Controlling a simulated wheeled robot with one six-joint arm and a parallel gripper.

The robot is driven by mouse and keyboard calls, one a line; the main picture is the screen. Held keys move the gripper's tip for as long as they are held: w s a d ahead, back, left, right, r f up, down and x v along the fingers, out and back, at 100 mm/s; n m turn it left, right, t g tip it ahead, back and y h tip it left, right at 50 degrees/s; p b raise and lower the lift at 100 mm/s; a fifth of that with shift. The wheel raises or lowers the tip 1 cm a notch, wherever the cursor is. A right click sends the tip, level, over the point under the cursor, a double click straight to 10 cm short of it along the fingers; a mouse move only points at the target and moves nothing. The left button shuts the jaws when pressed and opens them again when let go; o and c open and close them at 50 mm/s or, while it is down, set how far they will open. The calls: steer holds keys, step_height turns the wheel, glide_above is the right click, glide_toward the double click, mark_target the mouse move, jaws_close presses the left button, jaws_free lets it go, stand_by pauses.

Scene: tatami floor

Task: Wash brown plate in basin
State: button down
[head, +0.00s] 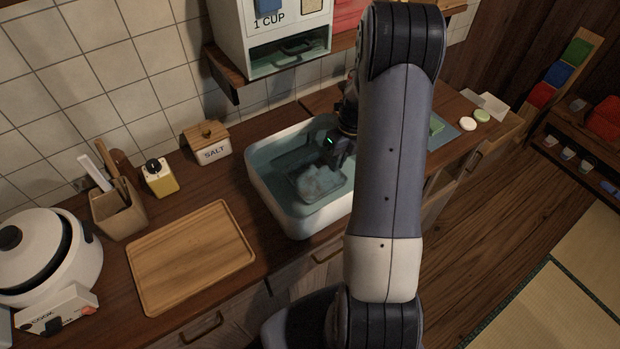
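The white basin (264,190) with blue-green water stands on the wooden counter, partly hidden behind my arm. Inside it is a squarish, dull-coloured thing (304,197) with white suds on it; I cannot tell whether it is the brown plate. My gripper (337,160) is dark and reaches down into the basin, just above and beside the suds. Its fingertips are small and dark, so I cannot tell whether they are shut on anything. No other clearly brown plate shows.
A wooden board (190,255) lies left of the basin. A rice cooker (50,260) is far left. A dispenser (270,35) on a shelf overhangs the basin's back.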

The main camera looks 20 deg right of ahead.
mark_target(314, 177)
steer(key=shift+w+d+r, duration=0.15)
steer(key=shift+w+d, duration=0.15)
steer(key=shift+d, duration=0.35)
steer(key=shift+s+a, duration=0.25)
steer(key=shift+a, duration=0.75)
steer(key=shift+s+a, duration=0.2)
steer(key=shift+a, duration=0.75)
steer(key=shift+f, duration=0.2)
steer(key=shift+w+d+p, duration=0.15)
steer(key=shift+d+p, duration=0.05)
steer(key=shift+d, duration=0.6)
steer(key=shift+w+d+p, duration=0.1)
steer(key=shift+d+p, duration=0.05)
steer(key=shift+d, duration=0.6)
steer(key=shift+w+d+r, duration=0.2)
steer(key=shift+d, duration=0.3)
steer(key=shift+s+a+f, duration=0.1)
steer(key=shift+s+a, duration=0.15)
steer(key=shift+a, duration=0.8)
steer(key=shift+s+a+f, duration=0.1)
steer(key=shift+s+a, duration=0.15)
steer(key=shift+a, duration=0.75)
